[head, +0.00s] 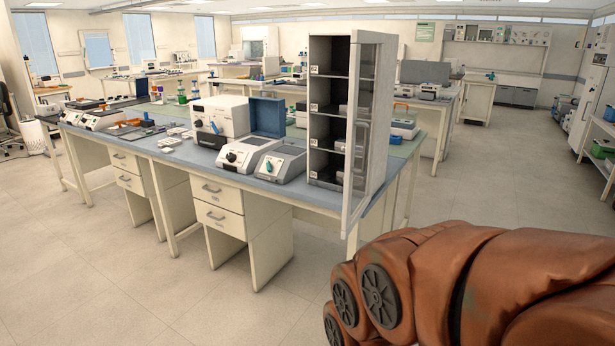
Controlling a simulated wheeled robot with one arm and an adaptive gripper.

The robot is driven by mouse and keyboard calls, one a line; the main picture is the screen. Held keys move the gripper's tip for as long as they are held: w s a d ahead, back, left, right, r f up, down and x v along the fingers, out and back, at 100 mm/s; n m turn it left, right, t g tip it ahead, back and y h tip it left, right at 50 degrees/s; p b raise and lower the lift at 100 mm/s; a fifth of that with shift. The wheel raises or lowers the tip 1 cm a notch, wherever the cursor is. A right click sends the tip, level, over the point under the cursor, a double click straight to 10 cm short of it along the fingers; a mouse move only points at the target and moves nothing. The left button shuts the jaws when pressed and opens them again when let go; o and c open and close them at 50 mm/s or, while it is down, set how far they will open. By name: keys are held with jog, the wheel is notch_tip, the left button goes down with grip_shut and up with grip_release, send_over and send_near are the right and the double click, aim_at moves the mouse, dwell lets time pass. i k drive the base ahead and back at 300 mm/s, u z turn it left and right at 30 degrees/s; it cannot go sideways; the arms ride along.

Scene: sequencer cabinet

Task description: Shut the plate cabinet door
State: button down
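The plate cabinet (320,55) is a tall, pale unit with dark shelves, standing at the right end of the blue-topped bench. Its door (348,215) is a pale frame with a glass panel. The door stands open, swung out from the cabinet's right side toward me, and its lower corner reaches out past the bench's front edge. The shelf compartments are exposed on the left, and a few small items show behind the glass. My arm, in a brown cover, fills the lower right, apart from the door in the picture. My gripper is not in view.
The bench (225,173) carries a white box-shaped instrument (219,118), a grey instrument (280,164) and a blue panel (267,116) left of the cabinet. Drawers (219,205) sit under it. The floor (130,280) in front is clear. Another bench stands behind.

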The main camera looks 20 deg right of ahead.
aim_at(359, 37)
jog(key=u, duration=0.1)
jog(key=i, duration=0.95)
jog(key=z, duration=0.5)
